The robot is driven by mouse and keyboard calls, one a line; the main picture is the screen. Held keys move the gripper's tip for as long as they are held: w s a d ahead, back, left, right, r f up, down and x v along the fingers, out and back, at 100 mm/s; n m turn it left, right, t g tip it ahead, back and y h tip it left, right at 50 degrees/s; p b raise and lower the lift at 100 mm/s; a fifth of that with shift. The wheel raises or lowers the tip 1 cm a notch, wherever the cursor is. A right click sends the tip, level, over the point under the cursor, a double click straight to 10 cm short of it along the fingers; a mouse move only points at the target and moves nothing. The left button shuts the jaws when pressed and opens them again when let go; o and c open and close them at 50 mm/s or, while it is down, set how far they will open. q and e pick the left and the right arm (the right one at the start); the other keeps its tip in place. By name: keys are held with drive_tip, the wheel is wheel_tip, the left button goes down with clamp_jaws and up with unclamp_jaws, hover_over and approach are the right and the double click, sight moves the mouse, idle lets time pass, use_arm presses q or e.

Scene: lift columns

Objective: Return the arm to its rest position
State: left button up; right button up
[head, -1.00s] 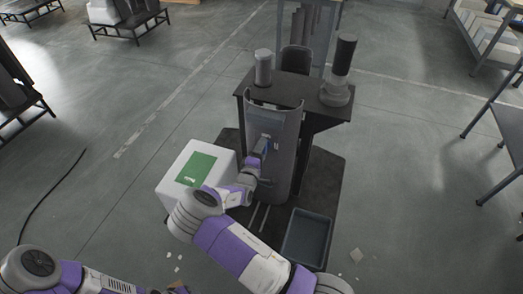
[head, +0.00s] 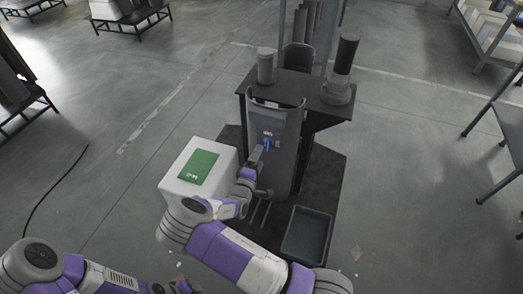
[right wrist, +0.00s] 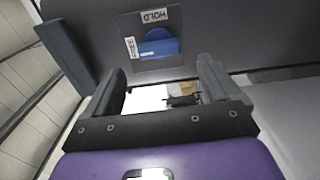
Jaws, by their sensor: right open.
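My right arm reaches in from the bottom of the head view to a grey lift column (head: 276,150). My right gripper (head: 257,153) is in front of the column, just below a blue knob (head: 267,143). In the right wrist view the right gripper (right wrist: 168,85) is open, with nothing between its fingers. The blue knob (right wrist: 160,44) lies beyond the fingertips, between labels reading FREE and HOLD. My left arm shows at the lower left of the head view, and its gripper cannot be made out.
A white box with a green label (head: 198,167) stands left of the column. A grey bin (head: 306,236) lies to its right on a dark mat. A dark table (head: 300,88) behind the column bears cylindrical parts. Racks stand farther off, and open floor lies left.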

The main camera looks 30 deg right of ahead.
drive_tip(key=shift+s+a, duration=0.5)
drive_tip(key=shift+a, duration=0.05)
drive_tip(key=s+d+f+m+g+y+p, duration=0.1)
drive_tip(key=s+f+g+y, duration=0.1)
drive_tip(key=s+f, duration=0.3)
drive_tip(key=s+d+f+m+g+y, duration=0.1)
drive_tip(key=s+f+m+g+y, duration=0.1)
drive_tip(key=f, duration=0.4)
drive_tip(key=s+a+f+m+g+y+p, duration=0.1)
drive_tip(key=s+a+f+m+g+y, duration=0.3)
drive_tip(key=s+a+f, duration=0.4)
drive_tip(key=s+a+r+m+g+y, duration=0.1)
drive_tip(key=s+a+r+m+y, duration=0.1)
drive_tip(key=s+a+y, duration=0.3)
drive_tip(key=s+a+r+m+g+y+p, duration=0.1)
drive_tip(key=s+a+r+y, duration=0.3)
drive_tip(key=a, duration=0.4)
drive_tip(key=shift+s+a+r+m+g+y+p, duration=0.25)
drive_tip(key=shift+s+m+g+y, duration=0.2)
drive_tip(key=shift+s, duration=0.6)
